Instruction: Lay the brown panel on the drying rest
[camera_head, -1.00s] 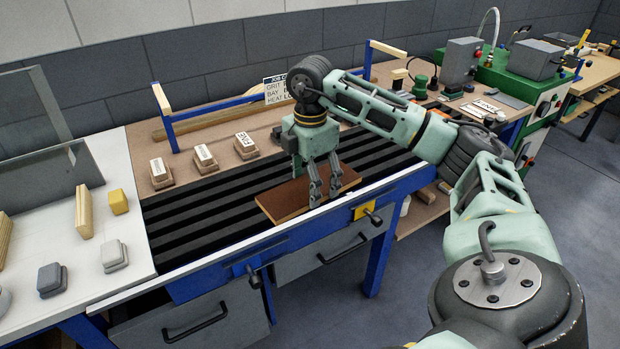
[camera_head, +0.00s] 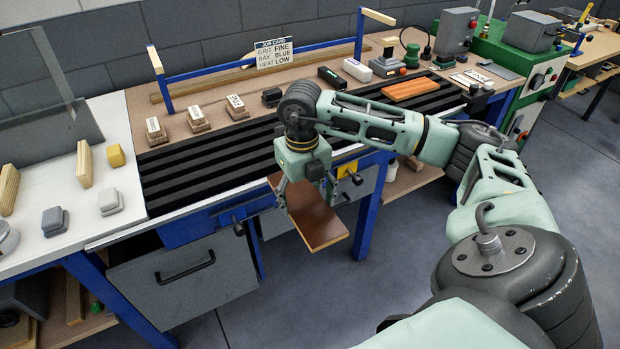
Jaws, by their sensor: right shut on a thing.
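My right gripper (camera_head: 306,190) is shut on the brown panel (camera_head: 318,222) and points down. The panel is tilted and hangs in front of the bench's front edge, clear of the black slats (camera_head: 205,180). The gripper hides part of its upper face. A second, orange-brown panel (camera_head: 410,89) lies flat on the slats at the right, behind my right arm. I cannot tell for sure which part is the drying rest; a blue frame with wooden ends (camera_head: 262,65) stands at the back of the bench. My left gripper is out of view.
Labelled wooden blocks (camera_head: 197,119) line the slats' back edge. Grey drawers (camera_head: 185,278) and a blue leg (camera_head: 366,215) are under the bench. The left and middle slats are bare.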

